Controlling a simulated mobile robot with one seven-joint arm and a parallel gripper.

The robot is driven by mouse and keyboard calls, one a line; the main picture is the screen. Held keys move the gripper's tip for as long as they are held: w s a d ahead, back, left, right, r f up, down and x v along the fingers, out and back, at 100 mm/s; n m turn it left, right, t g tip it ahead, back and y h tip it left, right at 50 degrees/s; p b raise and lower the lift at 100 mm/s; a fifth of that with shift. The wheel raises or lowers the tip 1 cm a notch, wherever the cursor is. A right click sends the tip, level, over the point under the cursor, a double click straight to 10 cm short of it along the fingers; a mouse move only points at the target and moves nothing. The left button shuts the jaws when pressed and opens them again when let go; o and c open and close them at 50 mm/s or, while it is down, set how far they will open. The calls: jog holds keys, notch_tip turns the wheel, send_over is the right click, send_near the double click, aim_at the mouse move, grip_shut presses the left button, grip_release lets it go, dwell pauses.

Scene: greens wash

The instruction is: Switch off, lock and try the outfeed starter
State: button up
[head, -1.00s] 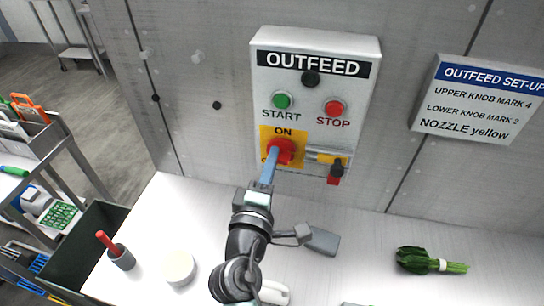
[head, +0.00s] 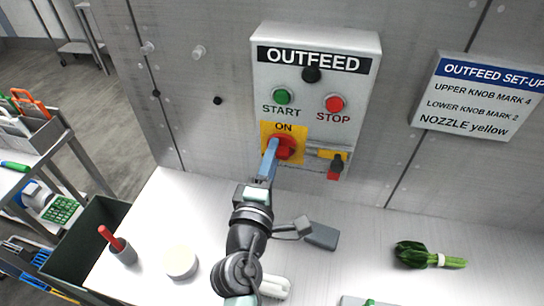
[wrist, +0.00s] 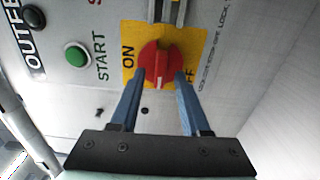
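The outfeed starter (head: 315,90) is a light grey box on the wall with a green START button (head: 282,97) and a red STOP button (head: 334,103). Its red rotary switch (head: 287,147) sits on a yellow plate marked ON and OFF. It also shows in the wrist view (wrist: 160,62), a pale mark on its lower edge, between ON and OFF. My gripper (wrist: 160,80) is open, its blue fingers on either side of the switch's near edge; contact is unclear. A dark-bodied part with a red tab (head: 335,168) hangs beside the yellow plate.
A set-up sign (head: 480,98) is on the wall at right. On the white counter are a bundle of greens (head: 425,256), a grey block (head: 321,236), a round pale disc (head: 181,262) and a cup with a red stick (head: 123,252). A dark bin (head: 85,245) stands left.

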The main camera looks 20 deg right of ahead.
jog(key=b+v, duration=0.3)
jog(key=v, duration=1)
jog(key=shift+w, duration=0.1)
